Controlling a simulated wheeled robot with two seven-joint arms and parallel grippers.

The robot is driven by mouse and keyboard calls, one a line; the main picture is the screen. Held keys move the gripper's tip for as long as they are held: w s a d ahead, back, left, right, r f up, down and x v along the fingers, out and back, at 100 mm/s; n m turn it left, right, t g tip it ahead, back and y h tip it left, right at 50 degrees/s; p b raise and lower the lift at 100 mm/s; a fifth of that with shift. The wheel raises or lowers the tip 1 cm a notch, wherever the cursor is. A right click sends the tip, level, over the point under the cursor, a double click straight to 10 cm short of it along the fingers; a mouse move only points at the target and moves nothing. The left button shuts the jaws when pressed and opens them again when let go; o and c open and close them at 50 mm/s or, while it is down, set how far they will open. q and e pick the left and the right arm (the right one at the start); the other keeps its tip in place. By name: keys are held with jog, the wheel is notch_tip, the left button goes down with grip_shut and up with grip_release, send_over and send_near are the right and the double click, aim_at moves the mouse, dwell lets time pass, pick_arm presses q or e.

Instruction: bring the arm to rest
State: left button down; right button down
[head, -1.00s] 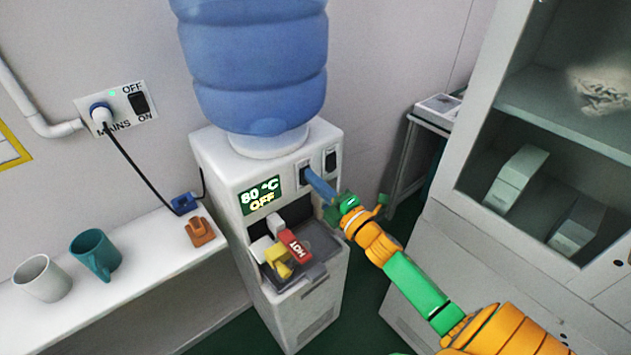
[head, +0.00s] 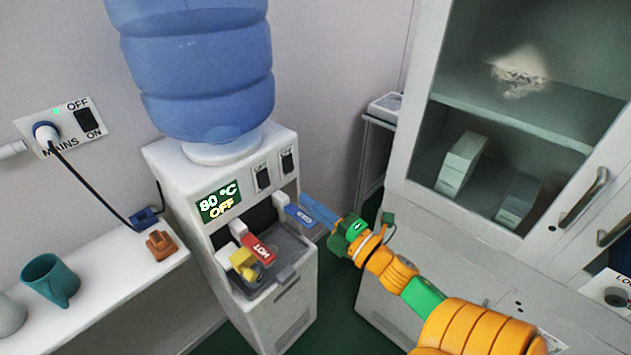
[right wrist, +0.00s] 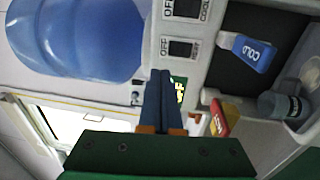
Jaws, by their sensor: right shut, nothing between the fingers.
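My right gripper (head: 312,208) comes in from the right in the head view. Its blue fingers are closed together with nothing between them, and they appear in front of the dispenser beside the blue COLD tap lever (head: 299,215). In the right wrist view the shut fingers (right wrist: 160,100) point towards the dispenser front, near the switches. Whether they touch the dispenser is not clear. The white dispenser (head: 290,262) carries a blue bottle (head: 205,75) and a display (head: 219,202) reading 80 °C OFF. My left gripper is not in view.
A red HOT lever (head: 260,248) and a yellow piece (head: 243,263) are at the tap bay. A shelf with a teal mug (head: 50,280) stands left. A glass-fronted cabinet (head: 418,205) stands right, behind my arm. A corded mains socket (head: 62,125) is on the wall.

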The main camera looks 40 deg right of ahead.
jog(key=s+f+m+g+h, duration=0.1)
jog(key=s+f+m+g, duration=0.25)
jog(key=f, duration=0.65)
jog(key=s+f+m+g+h, duration=0.1)
jog(key=s+f+m+g, duration=0.25)
jog(key=f, duration=0.65)
jog(key=s+f+m+g+h, duration=0.25)
jog(key=f+m, duration=0.25)
jog(key=f, duration=0.5)
jog(key=s+a+f+m+g+y, duration=0.1)
jog(key=s+a+f+g, duration=0.3)
jog(key=s, duration=0.7)
jog(key=s+a+f+m+g+y, duration=0.2)
jog(key=s+a+f+g, duration=0.3)
jog(key=s+f, duration=0.6)
jog(key=a+m, duration=0.1)
jog(key=a, duration=0.1)
jog(key=shift+s+a+m, duration=0.2)
jog(key=shift+a+m, duration=0.1)
jog(key=shift+a, duration=0.1)
